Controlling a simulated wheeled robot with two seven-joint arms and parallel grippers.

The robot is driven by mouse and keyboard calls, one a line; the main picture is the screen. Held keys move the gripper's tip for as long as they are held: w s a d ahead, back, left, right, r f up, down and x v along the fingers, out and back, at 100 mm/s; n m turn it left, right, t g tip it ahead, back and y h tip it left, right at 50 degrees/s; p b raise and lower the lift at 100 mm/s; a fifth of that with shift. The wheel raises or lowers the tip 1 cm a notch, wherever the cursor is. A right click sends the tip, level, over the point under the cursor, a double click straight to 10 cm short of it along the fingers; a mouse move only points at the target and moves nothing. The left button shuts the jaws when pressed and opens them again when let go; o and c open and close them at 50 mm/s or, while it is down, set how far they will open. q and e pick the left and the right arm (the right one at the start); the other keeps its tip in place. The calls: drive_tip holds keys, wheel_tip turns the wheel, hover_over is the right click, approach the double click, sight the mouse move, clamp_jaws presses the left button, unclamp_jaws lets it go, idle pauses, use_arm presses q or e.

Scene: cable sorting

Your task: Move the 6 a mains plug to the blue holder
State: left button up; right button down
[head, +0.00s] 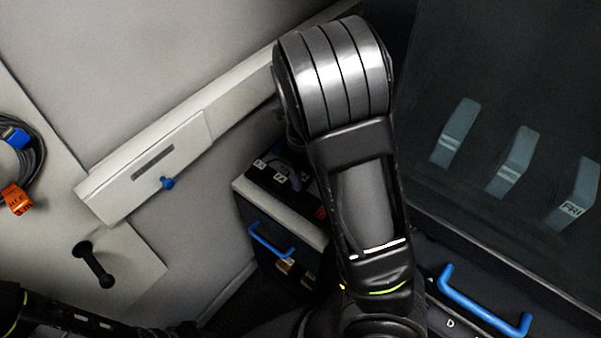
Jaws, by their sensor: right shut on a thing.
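My right arm crosses the middle of the head view and hides much of the scene behind it. Only a little of my right gripper (295,150) shows, dark, beside the arm's left edge, low over a black socket strip (255,178). It is shut on a plug, but its jaws and the plug's label are mostly hidden. Several dark plugs with small white labels stand on the strip. I cannot read which is the 6 A one. A small blue peg-like holder (167,183) sticks out of the white wall rail. My left gripper does not show; only dark parts of my left arm do.
A coiled cable (36,150) with a blue connector and an orange connector (16,199) hangs at the left. A black peg (95,265) juts out below. Blue handles (270,240) (485,305) stand out at the lower middle and lower right. Grey labelled blocks (512,162) are at the right.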

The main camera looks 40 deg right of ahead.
drive_tip(key=shift+f, duration=0.25)
idle(0.3)
drive_tip(key=shift+f, duration=1.9)
drive_tip(key=shift+f+b, duration=0.9)
drive_tip(key=shift+f, duration=0.45)
drive_tip(key=shift+f, duration=0.1)
drive_tip(key=c, duration=0.5)
unclamp_jaws()
